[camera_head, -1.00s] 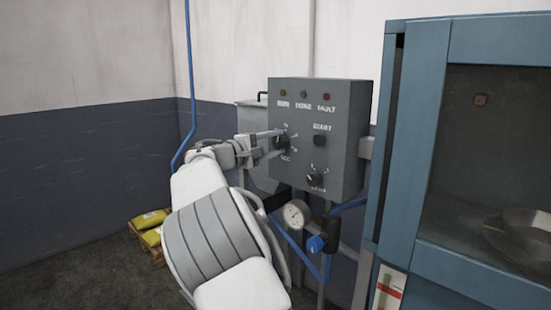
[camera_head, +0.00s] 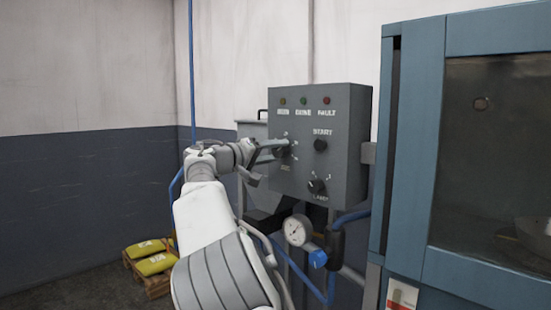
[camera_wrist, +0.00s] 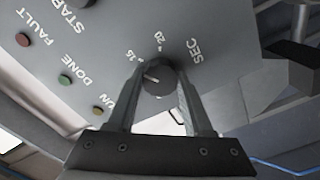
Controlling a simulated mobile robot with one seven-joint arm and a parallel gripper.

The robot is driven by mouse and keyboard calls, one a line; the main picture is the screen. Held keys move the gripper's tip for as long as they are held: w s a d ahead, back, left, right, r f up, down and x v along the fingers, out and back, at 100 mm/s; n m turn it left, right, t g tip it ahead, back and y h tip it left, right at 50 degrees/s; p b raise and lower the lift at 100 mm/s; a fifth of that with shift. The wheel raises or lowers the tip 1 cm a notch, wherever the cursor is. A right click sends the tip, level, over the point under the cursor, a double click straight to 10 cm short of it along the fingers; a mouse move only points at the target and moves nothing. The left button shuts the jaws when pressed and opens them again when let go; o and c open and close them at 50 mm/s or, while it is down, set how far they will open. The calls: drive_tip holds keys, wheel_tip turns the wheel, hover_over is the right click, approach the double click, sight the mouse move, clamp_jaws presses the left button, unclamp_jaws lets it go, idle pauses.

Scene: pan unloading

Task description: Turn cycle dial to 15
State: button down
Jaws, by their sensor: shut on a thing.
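The cycle dial (camera_wrist: 158,79) is a round black knob with a white pointer line, marked SEC, on the grey control panel (camera_head: 345,150). My gripper (camera_wrist: 159,82) is shut on the dial, one finger on each side. In the wrist view the pointer points left, a little to the lower side of the 15 mark; the 20 mark is at the top of the dial. In the head view my gripper (camera_head: 281,148) reaches the panel's left side and covers much of the dial.
The panel also has a START knob (camera_head: 320,145), a lower dial (camera_head: 316,186) and three lamps. A gauge (camera_head: 297,230) and blue pipes are below. A blue cabinet (camera_head: 406,150) stands at right. Yellow sacks (camera_head: 150,260) lie on a pallet at left.

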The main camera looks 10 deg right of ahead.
drive_tip(key=shift+m, duration=0.3)
drive_tip(key=shift+c, duration=1.5)
unclamp_jaws()
drive_tip(key=p+v, duration=0.1)
drive_tip(key=v, duration=1.6)
drive_tip(key=shift+s+a, duration=0.15)
drive_tip(key=shift+a, duration=0.05)
drive_tip(key=shift+d, duration=0.1)
